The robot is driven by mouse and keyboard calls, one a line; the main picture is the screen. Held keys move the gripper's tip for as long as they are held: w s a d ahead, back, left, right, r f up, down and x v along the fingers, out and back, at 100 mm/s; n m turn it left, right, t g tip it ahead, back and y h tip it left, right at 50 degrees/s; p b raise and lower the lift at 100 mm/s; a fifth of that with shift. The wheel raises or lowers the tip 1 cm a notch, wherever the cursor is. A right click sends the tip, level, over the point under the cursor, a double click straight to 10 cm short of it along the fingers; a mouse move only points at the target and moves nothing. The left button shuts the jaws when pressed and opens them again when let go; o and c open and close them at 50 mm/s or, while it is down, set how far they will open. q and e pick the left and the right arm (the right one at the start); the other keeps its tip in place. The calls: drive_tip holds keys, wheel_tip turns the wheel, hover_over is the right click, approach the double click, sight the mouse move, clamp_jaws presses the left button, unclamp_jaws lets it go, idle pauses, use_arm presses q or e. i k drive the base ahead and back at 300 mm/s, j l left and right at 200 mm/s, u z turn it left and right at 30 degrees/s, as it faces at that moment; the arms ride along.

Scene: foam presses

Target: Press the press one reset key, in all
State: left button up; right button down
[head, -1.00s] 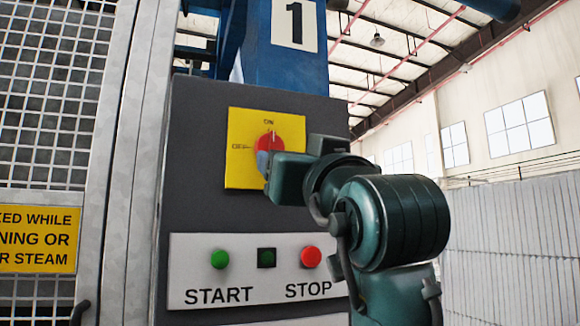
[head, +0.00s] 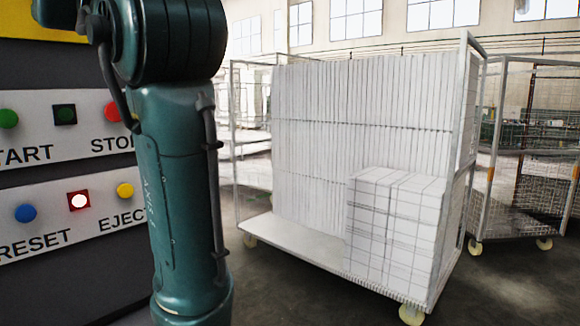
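The blue reset key (head: 26,213) sits on the lower white label strip of the dark control panel (head: 60,282), at the left of the head view, above the word RESET. A lit white lamp in a red square (head: 79,201) and a yellow eject button (head: 125,190) are to its right. My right arm rises in front of the panel's right edge and hides the end of the EJECT lettering. No gripper shows in the head view; the arm's upper end leaves the top of the picture. Nothing visible touches the reset key.
Above are the green start button (head: 8,118), a dark green lamp (head: 65,113) and the red stop button (head: 112,112). A wheeled cart (head: 300,247) loaded with white foam panels (head: 370,108) stands right of the panel. A wire-mesh cart (head: 520,180) stands behind it.

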sight(24, 213)
drive_tip(key=k+l, duration=0.2)
drive_tip(key=l, duration=0.15)
drive_tip(key=k+l, duration=0.2)
drive_tip(key=l, duration=0.2)
drive_tip(key=k+l, duration=0.45)
drive_tip(key=l, duration=0.25)
